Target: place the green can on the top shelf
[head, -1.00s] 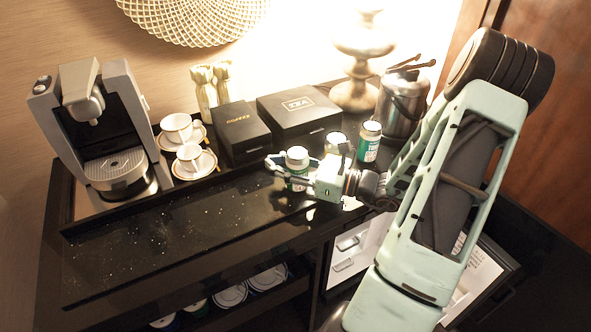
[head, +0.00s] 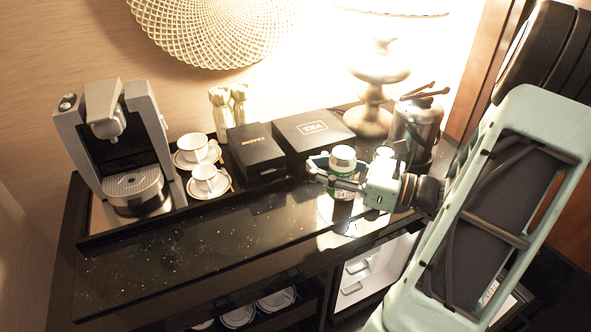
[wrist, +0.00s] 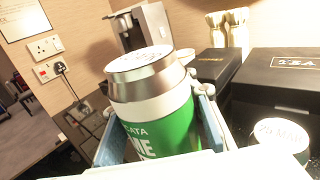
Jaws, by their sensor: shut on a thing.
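The green can (head: 345,193), with a white and silver top, is held upright between the fingers of my gripper (head: 338,176). It appears above the black counter, in front of the tea box. In the wrist view the green can (wrist: 160,132) fills the middle, and my gripper (wrist: 158,122) has a finger on each side of it. My gripper's front hides part of its lower end. Below the counter, the white interior of an open fridge (head: 372,268) shows at right. I cannot tell which surface is the top shelf.
Another white-lidded container (wrist: 279,137) stands at right in the wrist view. The coffee machine (head: 118,150), cups (head: 205,180), coffee box (head: 257,150), tea box (head: 312,132), lamp (head: 372,90) and ice bucket (head: 417,128) line the counter's back. The counter's front left (head: 190,255) is clear.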

